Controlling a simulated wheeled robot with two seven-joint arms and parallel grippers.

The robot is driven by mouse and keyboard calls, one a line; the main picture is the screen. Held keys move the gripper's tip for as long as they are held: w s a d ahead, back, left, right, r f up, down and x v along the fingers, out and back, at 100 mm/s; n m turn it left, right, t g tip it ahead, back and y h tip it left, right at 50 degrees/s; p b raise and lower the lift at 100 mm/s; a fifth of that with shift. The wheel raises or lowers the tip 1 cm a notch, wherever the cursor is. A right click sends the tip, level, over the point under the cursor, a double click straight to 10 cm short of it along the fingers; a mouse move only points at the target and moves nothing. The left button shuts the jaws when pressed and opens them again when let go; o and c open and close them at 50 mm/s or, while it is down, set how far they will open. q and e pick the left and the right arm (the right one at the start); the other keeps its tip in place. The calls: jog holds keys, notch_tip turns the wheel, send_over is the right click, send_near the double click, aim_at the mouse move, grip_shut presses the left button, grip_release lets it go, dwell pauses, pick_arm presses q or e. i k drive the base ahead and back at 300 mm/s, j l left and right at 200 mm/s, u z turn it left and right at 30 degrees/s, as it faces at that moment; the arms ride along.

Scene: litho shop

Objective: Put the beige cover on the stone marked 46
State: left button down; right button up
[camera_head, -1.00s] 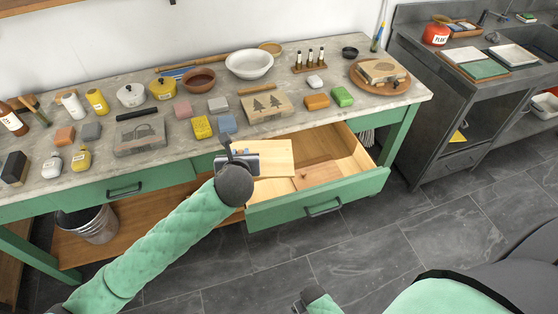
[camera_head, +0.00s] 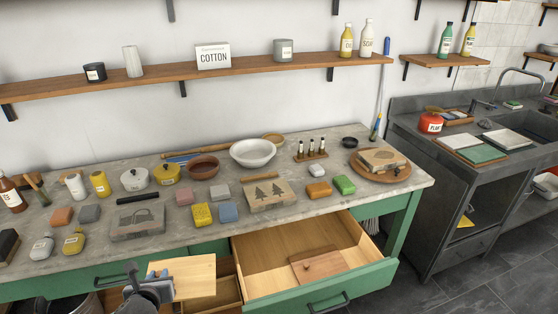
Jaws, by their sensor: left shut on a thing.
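My left gripper (camera_head: 152,285) is shut on the edge of a flat beige wooden board (camera_head: 195,276), which looks like the beige cover. It holds the board level in front of the bench, left of the open drawer. Three pale stones are on the bench top: one with two trees (camera_head: 262,195), one with a dark bag-like picture (camera_head: 133,222), and one on a round wooden board (camera_head: 383,156) at the right. I cannot read the number 46 on any of them. My right gripper is out of view.
The green drawer (camera_head: 330,291) stands open with a brown wooden panel (camera_head: 318,264) inside. Small coloured blocks, bowls (camera_head: 253,152), pots and bottles crowd the bench top (camera_head: 330,203). A dark bar (camera_head: 138,199) lies behind the bag stone. A shelf (camera_head: 215,71) runs above.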

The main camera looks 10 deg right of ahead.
aim_at(381, 155)
jog(key=i+l+z, duration=0.1)
jog(key=z, duration=0.4)
jog(key=l+z, duration=0.1)
jog(key=z, duration=0.35)
jog(key=i+z, duration=0.15)
jog(key=z, duration=0.35)
jog(key=i+z, duration=0.1)
jog(key=i, duration=0.45)
